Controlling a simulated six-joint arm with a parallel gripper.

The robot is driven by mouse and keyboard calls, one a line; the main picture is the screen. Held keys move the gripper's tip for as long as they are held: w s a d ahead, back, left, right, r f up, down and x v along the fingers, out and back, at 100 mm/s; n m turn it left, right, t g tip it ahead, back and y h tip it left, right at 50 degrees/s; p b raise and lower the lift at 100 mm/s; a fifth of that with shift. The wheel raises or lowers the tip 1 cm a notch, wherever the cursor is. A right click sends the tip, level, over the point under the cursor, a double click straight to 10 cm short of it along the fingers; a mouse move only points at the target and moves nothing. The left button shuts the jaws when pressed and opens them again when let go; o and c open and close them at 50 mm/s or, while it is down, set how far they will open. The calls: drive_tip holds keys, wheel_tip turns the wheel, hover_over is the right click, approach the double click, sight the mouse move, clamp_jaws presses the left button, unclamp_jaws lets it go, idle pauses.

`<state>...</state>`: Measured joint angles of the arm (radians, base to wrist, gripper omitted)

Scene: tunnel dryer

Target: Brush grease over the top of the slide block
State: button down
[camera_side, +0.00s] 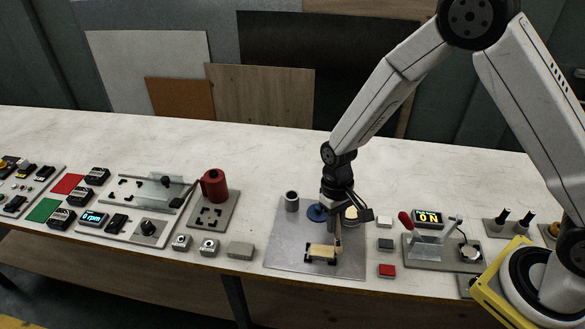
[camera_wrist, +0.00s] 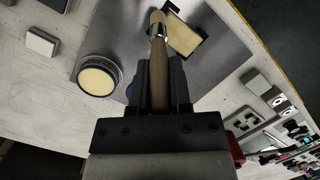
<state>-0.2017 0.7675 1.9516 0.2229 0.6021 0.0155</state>
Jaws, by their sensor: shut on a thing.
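The slide block (camera_side: 320,251) sits in a dark holder on the grey metal plate, its top pale yellow. It also shows in the wrist view (camera_wrist: 184,36), partly hidden behind the brush. My gripper (camera_side: 340,212) is shut on the handle of a brush (camera_wrist: 158,75), which points down with a metal ferrule and pale bristles. In the side view the brush tip is at the right end of the block; I cannot tell whether it touches. An open tin of pale yellow grease (camera_wrist: 98,76) stands beside the brush, partly hidden behind my gripper in the side view (camera_side: 351,214).
The metal plate (camera_side: 285,250) also bears a grey cup (camera_side: 292,201) and a blue disc (camera_side: 317,212). A red canister (camera_side: 214,186) stands to the left.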

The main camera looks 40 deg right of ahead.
drive_tip(key=shift+s+a+v, duration=0.1)
drive_tip(key=shift+s+v, duration=0.15)
drive_tip(key=shift+v, duration=0.95)
drive_tip(key=shift+s+a+v, duration=0.1)
drive_tip(key=shift+s+v, duration=0.1)
drive_tip(key=shift+v, duration=1)
drive_tip(key=shift+s+a+v, duration=0.1)
drive_tip(key=shift+s+v, duration=0.15)
drive_tip(key=shift+v, duration=0.95)
